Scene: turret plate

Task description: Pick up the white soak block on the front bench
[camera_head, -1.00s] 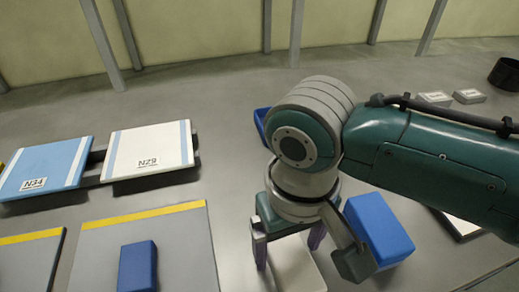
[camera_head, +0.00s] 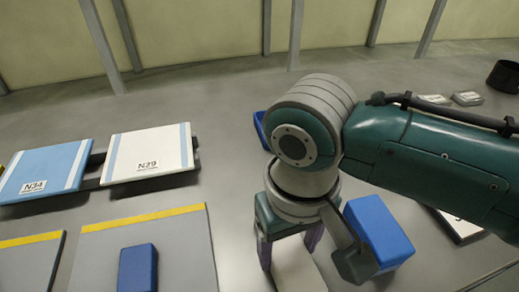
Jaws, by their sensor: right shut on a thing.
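The white soak block (camera_head: 299,272) is on the bench at the bottom centre of the head view, partly hidden by my right gripper. My right gripper (camera_head: 290,254) points down over it, with one finger on each side, and is shut on it. I cannot tell whether the block touches the bench. My left gripper is not in view.
A blue block (camera_head: 379,232) stands close to the right of my right gripper. Another blue block (camera_head: 138,268) lies on a grey plate with a yellow edge (camera_head: 186,232). The plates N29 (camera_head: 150,148) and N34 (camera_head: 45,168) lie at the left. A dark cup (camera_head: 505,76) stands at the far right.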

